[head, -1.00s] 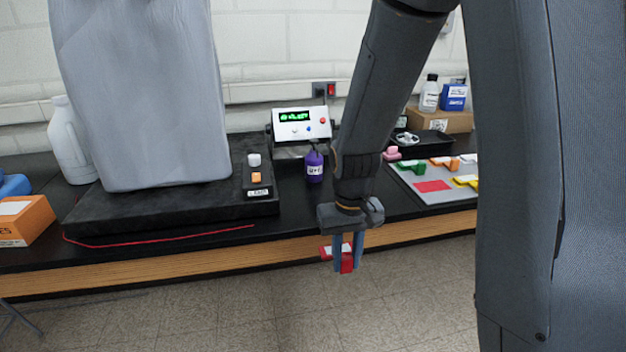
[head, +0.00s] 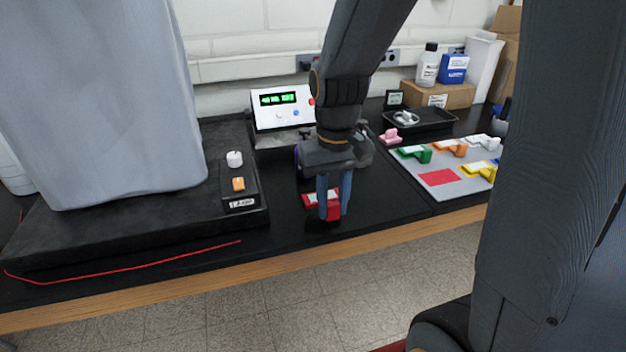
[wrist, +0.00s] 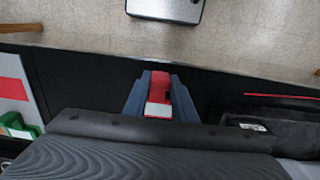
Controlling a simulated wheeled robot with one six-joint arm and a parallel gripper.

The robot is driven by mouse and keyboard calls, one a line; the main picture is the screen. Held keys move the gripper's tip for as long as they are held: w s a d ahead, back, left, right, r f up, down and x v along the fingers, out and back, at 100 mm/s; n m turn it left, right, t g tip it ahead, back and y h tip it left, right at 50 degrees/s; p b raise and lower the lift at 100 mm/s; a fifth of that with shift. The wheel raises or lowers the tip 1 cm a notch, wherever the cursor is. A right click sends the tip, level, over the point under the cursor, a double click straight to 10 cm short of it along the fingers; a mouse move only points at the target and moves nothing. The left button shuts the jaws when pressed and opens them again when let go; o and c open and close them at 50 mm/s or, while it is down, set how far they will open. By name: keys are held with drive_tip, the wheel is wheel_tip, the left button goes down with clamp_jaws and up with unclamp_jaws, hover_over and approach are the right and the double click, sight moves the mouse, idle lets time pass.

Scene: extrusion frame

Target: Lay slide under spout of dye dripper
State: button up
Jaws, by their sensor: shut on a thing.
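My gripper (head: 333,200) is shut on a red slide (head: 309,200) with a white label. The slide also shows between the blue fingers in the wrist view (wrist: 159,82). It is held over the black bench near its front edge; I cannot tell the gap beneath it. A white box with a green display (head: 282,107), apparently the dye dripper, stands behind and to the left of my gripper. The purple dye bottle (head: 298,156) is almost wholly hidden behind my gripper. I cannot make out the spout.
A grey board (head: 412,170) with coloured slides and a bare red patch (head: 439,178) lies to the right. A black platform (head: 110,235) with a switch box (head: 239,190) and a big grey covered shape (head: 120,100) fill the left. A pink piece (head: 391,136) and a black tray (head: 430,121) stand behind.

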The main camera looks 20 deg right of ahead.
drive_tip(key=w+p, duration=0.3)
drive_tip(key=w, duration=0.9)
drive_tip(key=shift+w, duration=0.15)
drive_tip(key=shift+f+p, duration=0.85)
drive_tip(key=shift+f, duration=0.9)
drive_tip(key=shift+f, duration=0.1)
drive_tip(key=o, duration=1)
